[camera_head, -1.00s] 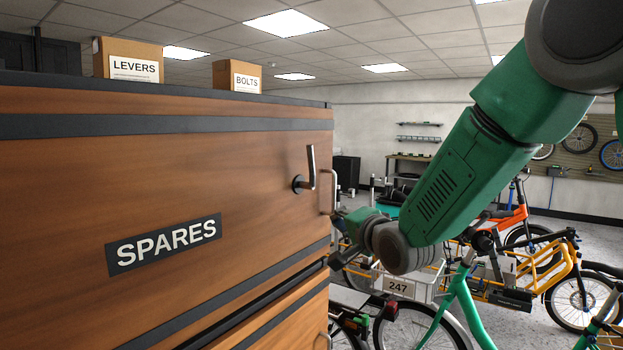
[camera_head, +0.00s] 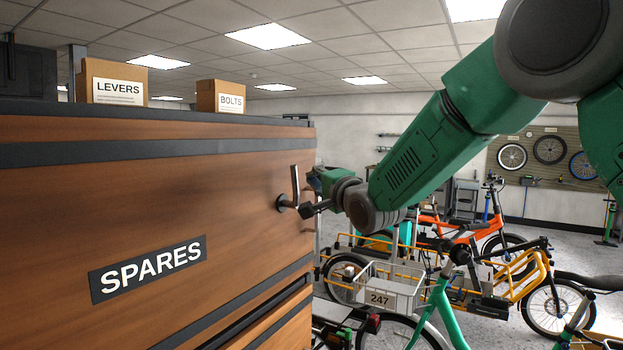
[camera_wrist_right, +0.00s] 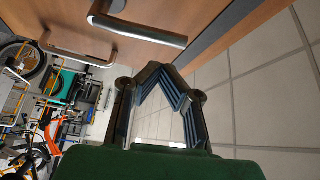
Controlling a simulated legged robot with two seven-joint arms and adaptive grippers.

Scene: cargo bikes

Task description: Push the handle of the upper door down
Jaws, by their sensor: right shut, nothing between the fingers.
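The upper door (camera_head: 150,215) is a brown wooden panel with a SPARES label, and it looks closed. Its handle (camera_head: 295,180) is a metal lever pointing upward from a round pivot near the door's right edge. The lever also shows in the right wrist view (camera_wrist_right: 140,30), just ahead of the fingers. My right gripper (camera_head: 306,209) is shut and empty, with its tips beside the lower part of the lever, near the pivot. In the right wrist view (camera_wrist_right: 155,72) a small gap seems to separate the tips from the lever; contact cannot be told. My left gripper is out of view.
A fixed pull bar (camera_wrist_right: 80,55) sits by the door edge, beside the lever. Boxes marked LEVERS (camera_head: 115,88) and BOLTS (camera_head: 222,98) stand on the cabinet top. Cargo bikes (camera_head: 480,245) and a grey crate marked 247 (camera_head: 385,292) stand to the right.

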